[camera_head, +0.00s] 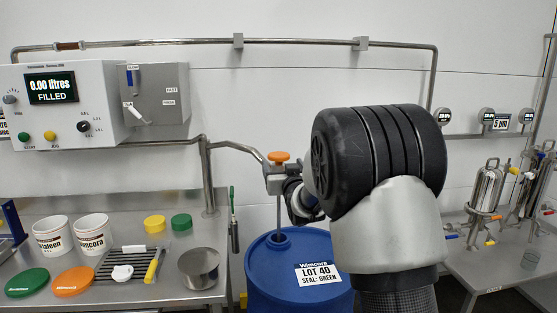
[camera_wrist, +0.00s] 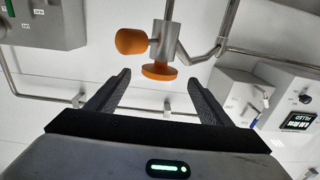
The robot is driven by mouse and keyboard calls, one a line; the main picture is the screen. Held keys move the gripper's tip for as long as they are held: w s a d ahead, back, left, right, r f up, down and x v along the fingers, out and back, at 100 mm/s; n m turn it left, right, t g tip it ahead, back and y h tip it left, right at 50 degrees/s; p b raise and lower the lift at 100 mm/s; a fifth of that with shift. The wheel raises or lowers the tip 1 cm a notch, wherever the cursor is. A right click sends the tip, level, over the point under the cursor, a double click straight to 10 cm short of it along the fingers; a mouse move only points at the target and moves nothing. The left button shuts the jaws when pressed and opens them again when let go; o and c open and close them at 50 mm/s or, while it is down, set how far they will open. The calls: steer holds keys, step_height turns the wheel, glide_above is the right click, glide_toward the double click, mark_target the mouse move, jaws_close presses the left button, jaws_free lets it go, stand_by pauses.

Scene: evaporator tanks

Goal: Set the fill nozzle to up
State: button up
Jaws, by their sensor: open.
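The fill nozzle is a metal valve block (camera_head: 277,180) with an orange knob (camera_head: 280,157) on top, at the end of a bent pipe. A thin vertical tube (camera_head: 279,210) runs down from it to the top of a blue drum (camera_head: 280,270). In the wrist view the block (camera_wrist: 166,42) shows with an orange cylindrical grip (camera_wrist: 130,41) at its left and an orange disc knob (camera_wrist: 159,71). My gripper (camera_wrist: 160,78) is open, its fingers apart on either side of the disc, with nothing held. In the head view my arm mostly hides the gripper.
A steel bench (camera_head: 130,230) with cups, lids and a yellow-handled tool stands left. A control box (camera_head: 65,105) reads 0.00 litres, FILLED. A grey switch box (camera_head: 155,95) adjoins it. Another bench (camera_head: 500,262) with steel vessels is at right.

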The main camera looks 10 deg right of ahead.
mark_target(279, 158)
steer(key=w, duration=0.7)
steer(key=shift+w+a, duration=0.1)
steer(key=shift+w, duration=0.25)
